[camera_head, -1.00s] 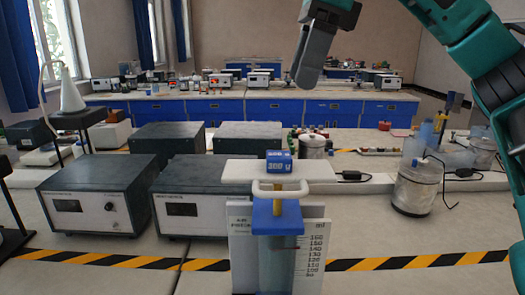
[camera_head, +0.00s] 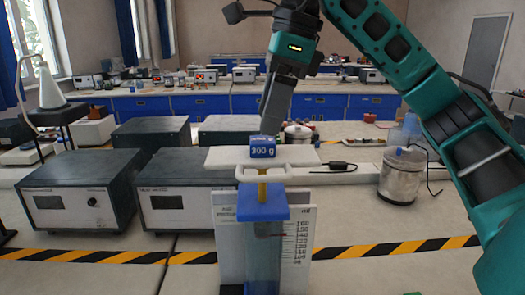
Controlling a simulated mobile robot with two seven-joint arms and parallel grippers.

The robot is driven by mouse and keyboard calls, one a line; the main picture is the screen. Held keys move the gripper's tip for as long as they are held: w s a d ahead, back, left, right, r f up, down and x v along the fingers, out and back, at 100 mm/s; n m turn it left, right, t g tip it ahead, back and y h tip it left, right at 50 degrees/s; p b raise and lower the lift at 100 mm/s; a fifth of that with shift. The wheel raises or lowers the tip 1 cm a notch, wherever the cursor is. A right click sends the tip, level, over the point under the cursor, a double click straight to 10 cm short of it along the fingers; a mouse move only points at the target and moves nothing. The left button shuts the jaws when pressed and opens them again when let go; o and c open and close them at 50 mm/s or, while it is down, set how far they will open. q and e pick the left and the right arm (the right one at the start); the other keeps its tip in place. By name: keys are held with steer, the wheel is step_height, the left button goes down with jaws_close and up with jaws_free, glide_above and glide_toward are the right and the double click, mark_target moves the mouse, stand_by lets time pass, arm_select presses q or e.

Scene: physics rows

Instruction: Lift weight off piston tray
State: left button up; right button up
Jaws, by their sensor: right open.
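The blue weight (camera_head: 262,147), marked 300 g, sits on the white piston tray (camera_head: 222,157). The tray stands on top of a piston with a blue cap (camera_head: 262,203) and a clear cylinder in front of a white scale board (camera_head: 302,240). My right gripper (camera_head: 268,132) points down from above, its fingertips at or just behind the top of the weight. The picture does not show clearly whether the fingers straddle it. The gripper is open, and the weight still rests on the tray. My left gripper is not in view.
Two dark instrument boxes (camera_head: 82,190) stand left of the piston, with more behind. A black and yellow stripe (camera_head: 398,247) crosses the table.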

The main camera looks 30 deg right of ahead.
mark_target(263, 139)
steer(key=x, duration=0.4)
steer(key=shift+s, duration=0.1)
jaws_close()
stand_by(0.5)
